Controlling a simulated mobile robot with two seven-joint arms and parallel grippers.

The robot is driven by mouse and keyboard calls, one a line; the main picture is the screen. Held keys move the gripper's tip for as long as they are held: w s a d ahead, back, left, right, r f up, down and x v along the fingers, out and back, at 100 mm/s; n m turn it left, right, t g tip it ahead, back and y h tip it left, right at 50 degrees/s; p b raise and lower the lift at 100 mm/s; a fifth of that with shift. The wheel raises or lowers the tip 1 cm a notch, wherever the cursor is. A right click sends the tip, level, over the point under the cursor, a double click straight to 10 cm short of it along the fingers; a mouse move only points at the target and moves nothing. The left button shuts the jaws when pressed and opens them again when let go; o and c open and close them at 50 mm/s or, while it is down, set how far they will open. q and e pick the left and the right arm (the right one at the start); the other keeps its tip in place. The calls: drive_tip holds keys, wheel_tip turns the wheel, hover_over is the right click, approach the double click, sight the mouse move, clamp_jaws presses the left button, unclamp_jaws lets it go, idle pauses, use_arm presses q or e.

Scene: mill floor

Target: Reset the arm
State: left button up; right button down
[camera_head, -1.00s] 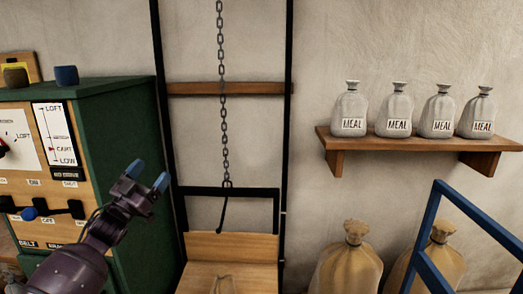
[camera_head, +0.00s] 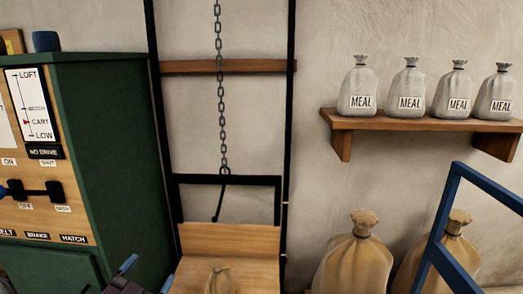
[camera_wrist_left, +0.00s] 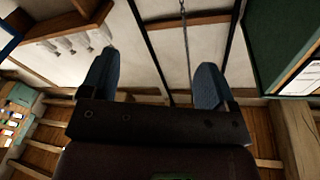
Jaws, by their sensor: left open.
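My left gripper (camera_head: 146,278) is at the bottom edge of the head view, left of the wooden hoist platform, with only its blue fingertips and part of its body showing. In the left wrist view my left gripper (camera_wrist_left: 154,85) has its two blue fingers spread wide apart with nothing between them. The view past the fingers shows the wall, the chain and the hoist frame, tilted. My right gripper is in neither view.
A green cabinet (camera_head: 120,150) with levers stands at left. A hoist frame with a chain (camera_head: 222,100) is in the middle, a small sack (camera_head: 220,279) on its platform (camera_head: 255,272). Meal bags (camera_head: 358,88) line a shelf (camera_head: 400,123). Tan sacks (camera_head: 352,265) and a blue frame (camera_head: 437,235) are right.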

use_arm(q)
drive_tip(key=s+a+f+n+g+y+b, duration=0.15)
drive_tip(key=s+f+g+b, duration=0.35)
drive_tip(key=s+f, duration=0.95)
drive_tip(key=s+a+f+n+g+y+b, duration=0.1)
drive_tip(key=s+f+n+g+y+b, duration=0.15)
drive_tip(key=s+f+b, duration=1.1)
use_arm(e)
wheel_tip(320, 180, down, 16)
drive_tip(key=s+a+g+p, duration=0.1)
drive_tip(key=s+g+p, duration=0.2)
drive_tip(key=p, duration=0.4)
use_arm(q)
wheel_tip(320, 180, up, 7)
drive_tip(key=w+a+n+p, duration=0.1)
drive_tip(key=n+p, duration=0.1)
drive_tip(key=p, duration=1.4)
drive_tip(key=shift+w+a+p, duration=0.25)
drive_tip(key=shift+w+p, duration=0.05)
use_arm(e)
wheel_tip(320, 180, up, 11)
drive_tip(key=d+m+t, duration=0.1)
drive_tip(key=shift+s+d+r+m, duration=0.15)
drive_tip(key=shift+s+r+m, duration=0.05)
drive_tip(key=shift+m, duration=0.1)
use_arm(q)
drive_tip(key=shift+f, duration=0.15)
